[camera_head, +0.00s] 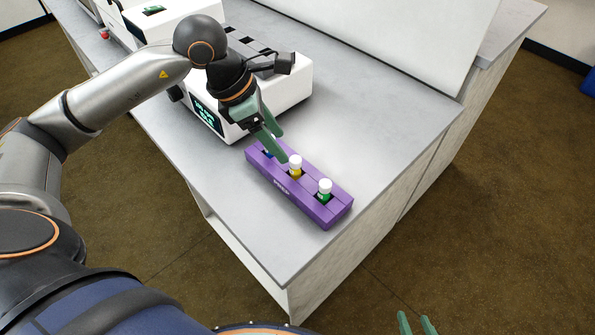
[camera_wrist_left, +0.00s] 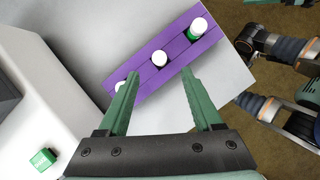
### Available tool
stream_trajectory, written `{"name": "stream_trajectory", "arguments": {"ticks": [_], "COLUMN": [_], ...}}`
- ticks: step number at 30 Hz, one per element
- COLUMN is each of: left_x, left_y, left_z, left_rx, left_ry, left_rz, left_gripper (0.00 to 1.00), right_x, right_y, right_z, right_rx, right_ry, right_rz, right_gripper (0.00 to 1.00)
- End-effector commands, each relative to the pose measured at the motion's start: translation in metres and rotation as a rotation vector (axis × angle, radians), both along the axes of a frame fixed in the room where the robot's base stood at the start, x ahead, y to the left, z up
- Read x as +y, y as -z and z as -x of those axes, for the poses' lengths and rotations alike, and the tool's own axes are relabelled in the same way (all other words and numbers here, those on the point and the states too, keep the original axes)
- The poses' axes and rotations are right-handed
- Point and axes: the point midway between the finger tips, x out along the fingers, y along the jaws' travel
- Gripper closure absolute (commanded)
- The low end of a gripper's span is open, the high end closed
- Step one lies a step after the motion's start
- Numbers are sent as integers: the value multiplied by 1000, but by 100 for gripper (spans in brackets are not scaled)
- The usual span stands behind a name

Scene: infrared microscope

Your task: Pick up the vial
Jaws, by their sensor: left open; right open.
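A purple rack (camera_head: 312,208) on the table holds three white-capped vials upright. The yellow vial (camera_head: 295,166) is in the middle, the green vial (camera_head: 324,189) at the near right end, and the blue vial (camera_head: 268,152) at the far left end, partly hidden by my finger. My left gripper (camera_head: 279,146) is open and empty, above the rack's left and middle part. In the left wrist view the middle vial's cap (camera_wrist_left: 159,58) shows between and beyond the fingertips. The left finger partly covers the end vial there. My right gripper (camera_head: 418,324) is open at the bottom edge, away from the table.
A white instrument (camera_head: 290,92) with a dark display stands behind and left of the rack, close to my left gripper. Another white machine (camera_head: 165,18) is farther back. A large white panel (camera_head: 400,30) stands at the back. The table (camera_head: 385,140) is clear right of the rack.

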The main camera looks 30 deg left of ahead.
Motion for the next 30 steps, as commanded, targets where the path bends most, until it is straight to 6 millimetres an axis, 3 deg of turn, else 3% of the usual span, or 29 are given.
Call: {"name": "stream_trajectory", "arguments": {"ticks": [18,26,30], "left_x": [-22,-23,-23], "left_y": [66,68,68], "left_z": [-17,-18,-18], "left_rx": [1,0,0], "left_ry": [0,0,0], "left_rz": [4,4,4], "left_gripper": [33,33,48], "right_x": [0,0,0], "right_y": [7,6,6], "right_z": [6,5,4], "right_rx": [15,11,9], "right_ry": [7,8,8], "right_rz": [-5,-4,-3], "right_gripper": [50,50,50]}}
